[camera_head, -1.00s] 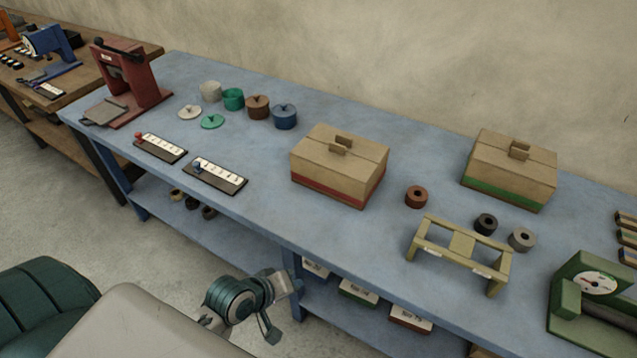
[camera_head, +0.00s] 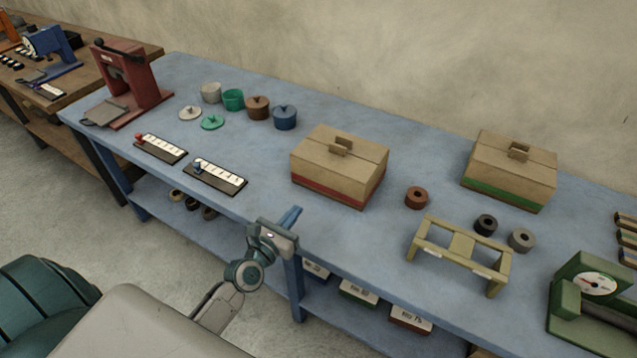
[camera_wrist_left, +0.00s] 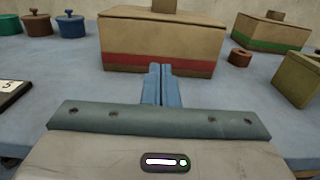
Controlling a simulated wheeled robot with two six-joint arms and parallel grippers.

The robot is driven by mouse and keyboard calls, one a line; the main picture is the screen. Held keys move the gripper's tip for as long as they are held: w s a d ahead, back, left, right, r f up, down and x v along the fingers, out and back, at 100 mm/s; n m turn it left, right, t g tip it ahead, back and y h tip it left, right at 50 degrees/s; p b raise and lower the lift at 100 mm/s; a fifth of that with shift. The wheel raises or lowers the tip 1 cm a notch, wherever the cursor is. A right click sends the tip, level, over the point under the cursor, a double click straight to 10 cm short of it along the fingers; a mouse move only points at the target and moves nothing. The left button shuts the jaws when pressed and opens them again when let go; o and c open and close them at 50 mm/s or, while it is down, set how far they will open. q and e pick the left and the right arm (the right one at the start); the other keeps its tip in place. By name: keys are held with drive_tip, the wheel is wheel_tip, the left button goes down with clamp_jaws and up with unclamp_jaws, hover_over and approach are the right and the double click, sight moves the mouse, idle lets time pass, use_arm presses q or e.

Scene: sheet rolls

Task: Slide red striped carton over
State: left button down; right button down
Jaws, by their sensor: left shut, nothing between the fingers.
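The red striped carton (camera_head: 338,168) is a closed brown box with a red band low on its sides and a tab on its lid. It stands upright on the blue bench (camera_head: 260,180). My left gripper (camera_head: 293,214) is shut and empty, at the bench's front edge, short of the carton's front face. In the left wrist view the carton (camera_wrist_left: 160,38) stands straight ahead, with the shut blue fingers (camera_wrist_left: 157,82) pointing at its red band. I cannot tell there whether they touch it. My right gripper is not in view.
A green striped carton (camera_head: 508,172) stands at the right rear. A reddish-brown ring (camera_head: 416,197) and a yellow-green stand (camera_head: 461,243) are right of the red striped carton. Lidded pots (camera_head: 258,107) and label strips (camera_head: 216,177) are to its left. The bench behind the carton is clear.

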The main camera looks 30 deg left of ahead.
sight(324, 176)
use_arm(q)
drive_tip(key=w, duration=0.8)
drive_tip(key=w+d+b, duration=0.1)
drive_tip(key=w, duration=0.3)
drive_tip(key=shift+w, duration=0.3)
